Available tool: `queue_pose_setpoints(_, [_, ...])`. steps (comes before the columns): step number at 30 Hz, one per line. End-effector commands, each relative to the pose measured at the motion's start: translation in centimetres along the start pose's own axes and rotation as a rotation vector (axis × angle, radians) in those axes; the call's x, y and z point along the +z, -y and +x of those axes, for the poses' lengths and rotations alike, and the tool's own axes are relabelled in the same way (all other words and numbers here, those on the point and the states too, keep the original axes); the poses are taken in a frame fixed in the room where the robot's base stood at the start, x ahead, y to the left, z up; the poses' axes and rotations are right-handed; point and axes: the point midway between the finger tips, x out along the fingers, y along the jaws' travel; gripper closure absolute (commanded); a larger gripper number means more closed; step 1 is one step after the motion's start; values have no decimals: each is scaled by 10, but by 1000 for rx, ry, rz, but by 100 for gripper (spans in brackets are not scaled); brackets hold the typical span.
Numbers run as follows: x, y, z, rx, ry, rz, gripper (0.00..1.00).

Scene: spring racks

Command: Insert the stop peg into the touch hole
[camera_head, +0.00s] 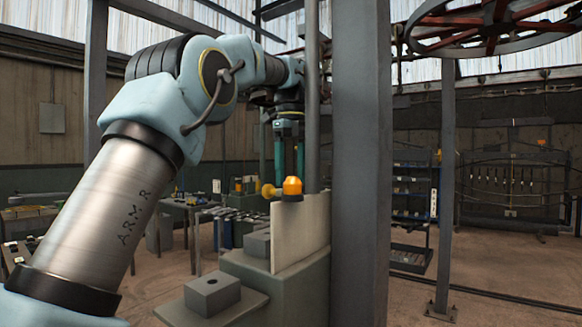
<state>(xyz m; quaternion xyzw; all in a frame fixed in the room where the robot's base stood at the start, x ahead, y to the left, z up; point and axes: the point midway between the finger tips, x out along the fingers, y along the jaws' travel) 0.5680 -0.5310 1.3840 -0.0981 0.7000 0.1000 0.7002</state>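My gripper (290,178) points down in the upper middle of the head view, with its two teal fingers apart. A yellow round knob (268,191) is just left of the cap. A grey block (212,294) with a small dark hole in its top sits at the front left of the bench. I cannot tell for sure which piece is the stop peg or which opening is the touch hole.
The pale panel (301,232) stands upright on a grey-green bench (262,280). A thick grey post (360,170) rises close to its right and blocks the view. A red wheel (490,28) hangs at upper right. Shelves (410,205) stand behind; open floor lies at right.

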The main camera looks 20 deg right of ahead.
Motion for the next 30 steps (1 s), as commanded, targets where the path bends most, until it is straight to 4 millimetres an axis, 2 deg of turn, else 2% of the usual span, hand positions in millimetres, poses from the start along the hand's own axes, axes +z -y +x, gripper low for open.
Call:
queue_pose_setpoints(2, [0,1,-10,-2,0,0,31])
queue_pose_setpoints(6, [0,0,-17,0,0,0,31])
queue_pose_setpoints(23, [1,-1,-18,1,0,-6,31])
queue_pose_setpoints(26, [9,-6,-9,0,2,-71,31])
queue_pose_setpoints(29, [27,-20,12,-3,8,-237,31])
queue_pose_setpoints(30, [37,-28,25,-6,10,-331,31])
